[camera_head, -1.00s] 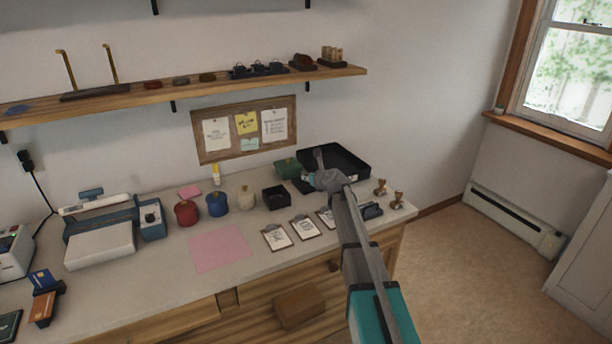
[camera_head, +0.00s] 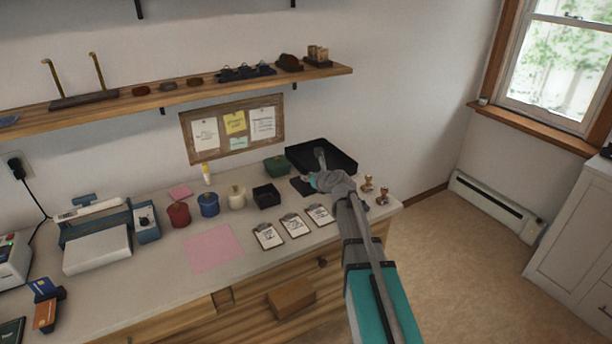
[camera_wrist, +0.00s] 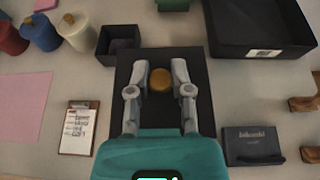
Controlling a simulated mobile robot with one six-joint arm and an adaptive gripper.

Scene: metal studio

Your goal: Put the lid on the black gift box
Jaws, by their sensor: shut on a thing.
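The black gift box (camera_head: 266,196) stands open-topped on the counter, and in the wrist view the box (camera_wrist: 118,45) is just beyond the lid's upper left. The flat black square lid (camera_head: 302,187) is under my gripper (camera_head: 316,182), to the right of the box. In the wrist view my gripper (camera_wrist: 160,82) is shut on the round gold knob of the lid (camera_wrist: 135,75). The lid looks much larger than the box there, so it seems raised toward the camera; its exact height is unclear. My gripper hides the lid's near part.
A large black tray (camera_head: 345,162) is behind the lid, beside a green box (camera_head: 276,166). White, blue and red jars (camera_head: 208,205) stand left of the gift box. Clipboards (camera_head: 294,225) lie in front. A dark stamp pad (camera_wrist: 252,146) and wooden stamps (camera_wrist: 303,104) are at right.

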